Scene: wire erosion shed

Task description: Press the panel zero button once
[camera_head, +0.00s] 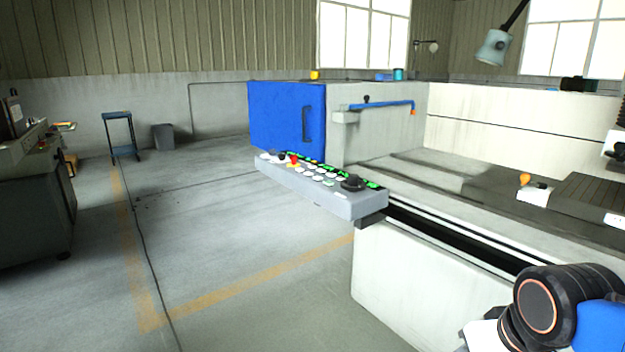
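A grey control panel (345,205) juts out from the front of the large white machine near the middle of the view. Its sloped top carries several small white and green-lit buttons, a red mushroom button (294,159) and a black knob (352,183). The labels are too small to read, so I cannot tell which is the zero button. My gripper is not in view. Only a black and blue joint of my arm shows at the bottom right, apart from the panel.
The white machine bed (440,290) fills the right side, with a blue cabinet door (287,120) behind the panel. A blue stand (117,115) and a grey bin (164,137) stand at the far left. The concrete floor left of the panel is clear.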

